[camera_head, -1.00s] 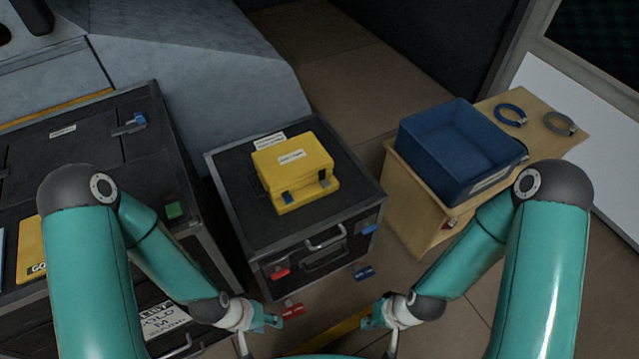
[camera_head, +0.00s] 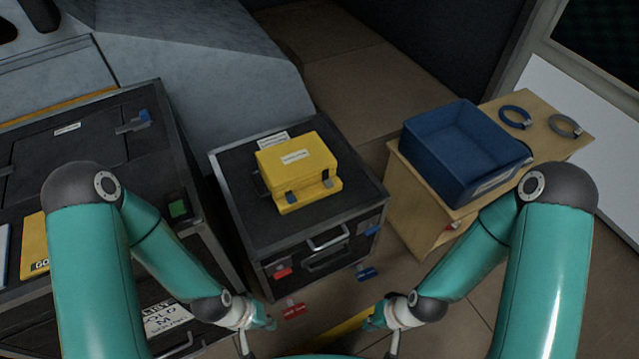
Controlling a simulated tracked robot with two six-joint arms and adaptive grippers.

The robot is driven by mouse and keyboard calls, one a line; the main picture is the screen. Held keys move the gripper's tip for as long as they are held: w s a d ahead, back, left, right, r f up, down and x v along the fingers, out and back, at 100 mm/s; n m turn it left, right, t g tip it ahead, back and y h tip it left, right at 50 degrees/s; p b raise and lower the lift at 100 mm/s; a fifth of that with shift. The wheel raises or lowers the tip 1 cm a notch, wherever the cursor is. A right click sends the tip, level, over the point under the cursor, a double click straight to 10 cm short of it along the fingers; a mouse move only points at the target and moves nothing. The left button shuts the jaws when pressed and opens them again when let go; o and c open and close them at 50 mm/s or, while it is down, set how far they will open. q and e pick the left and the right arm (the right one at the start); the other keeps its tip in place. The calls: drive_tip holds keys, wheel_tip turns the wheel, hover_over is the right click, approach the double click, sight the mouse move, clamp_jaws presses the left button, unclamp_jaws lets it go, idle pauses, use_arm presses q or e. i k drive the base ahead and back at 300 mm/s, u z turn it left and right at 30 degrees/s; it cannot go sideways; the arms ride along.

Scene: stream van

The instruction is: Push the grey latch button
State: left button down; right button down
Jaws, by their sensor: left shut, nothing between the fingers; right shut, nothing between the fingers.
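I cannot single out a grey latch button for sure. A small grey latch with a blue end (camera_head: 133,122) is on top of the big black case (camera_head: 85,145) at left. My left gripper (camera_head: 270,322) is shut and empty, low in front of the middle case. My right gripper (camera_head: 370,322) is shut and empty, a little to its right. Both are apart from every latch.
A green block (camera_head: 178,208) is on the left case's near right corner. Red (camera_head: 293,310) and blue (camera_head: 367,273) tags are low by the middle case. A blue bin (camera_head: 425,165) and two rings (camera_head: 515,116) are on a wooden cabinet (camera_head: 541,105). Floor shows between the cases and cabinet.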

sight(329, 184)
drive_tip(key=z, duration=0.5)
drive_tip(key=k, duration=0.45)
drive_tip(key=z, duration=0.9)
drive_tip(key=k, duration=0.8)
drive_tip(key=z, duration=0.65)
drive_tip(key=i, duration=1.2)
drive_tip(key=u, duration=0.9)
drive_tip(key=i, duration=1.15)
drive_tip(key=u, duration=1.15)
drive_tip(key=i, duration=0.5)
drive_tip(key=u, duration=0.2)
drive_tip(key=k, duration=0.4)
drive_tip(key=u, duration=0.1)
